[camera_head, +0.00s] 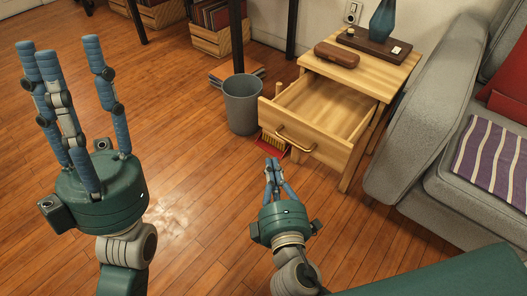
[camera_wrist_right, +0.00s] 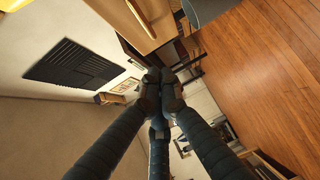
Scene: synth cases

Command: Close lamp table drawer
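The wooden lamp table (camera_head: 392,77) stands beside the sofa in the head view. Its drawer (camera_head: 312,132) is pulled well open and looks empty, with a brass handle (camera_head: 296,140) on its front. My right gripper (camera_head: 272,163) is just in front of and below the drawer front, apart from the handle in the picture. Its fingers are drawn together with nothing seen between them; the right wrist view (camera_wrist_right: 160,78) also shows the fingertips meeting. A wooden panel (camera_wrist_right: 140,22) shows near the top there. My left gripper (camera_head: 68,62) is raised at the left, fingers spread and empty.
A brown case (camera_head: 337,55) and a dark tray with a blue vase (camera_head: 382,20) are on the tabletop. The grey sofa (camera_head: 425,130) is close on the right. Floor in front is clear.

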